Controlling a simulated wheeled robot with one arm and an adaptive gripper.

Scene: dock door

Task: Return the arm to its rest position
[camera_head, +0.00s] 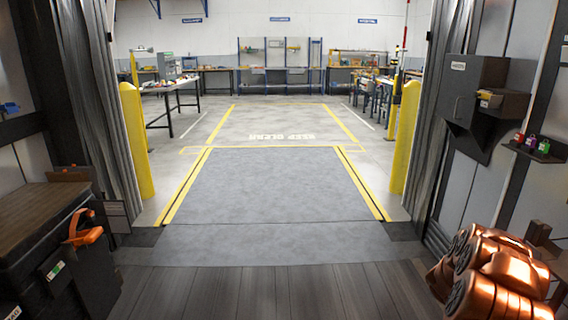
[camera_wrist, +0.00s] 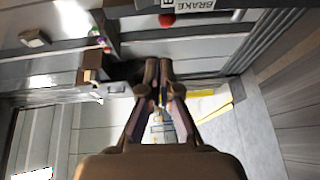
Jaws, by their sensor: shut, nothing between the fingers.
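My copper-coloured arm (camera_head: 495,275) shows folded at the lower right of the head view. My gripper is hidden or cannot be made out there. In the wrist view my gripper (camera_wrist: 159,75) reaches up from the bottom edge. Its two dark fingers come together at the tips, shut with nothing held between them. Beyond the tips are the grey wall fittings and a strip of pale floor.
A dark wall box (camera_head: 474,95) and a small shelf with coloured padlocks (camera_head: 537,147) are above my arm at right. Yellow bollards (camera_head: 137,140) flank the doorway. A dark cabinet (camera_head: 45,215) with an orange-handled item stands at left. The dock plate (camera_head: 275,185) is clear.

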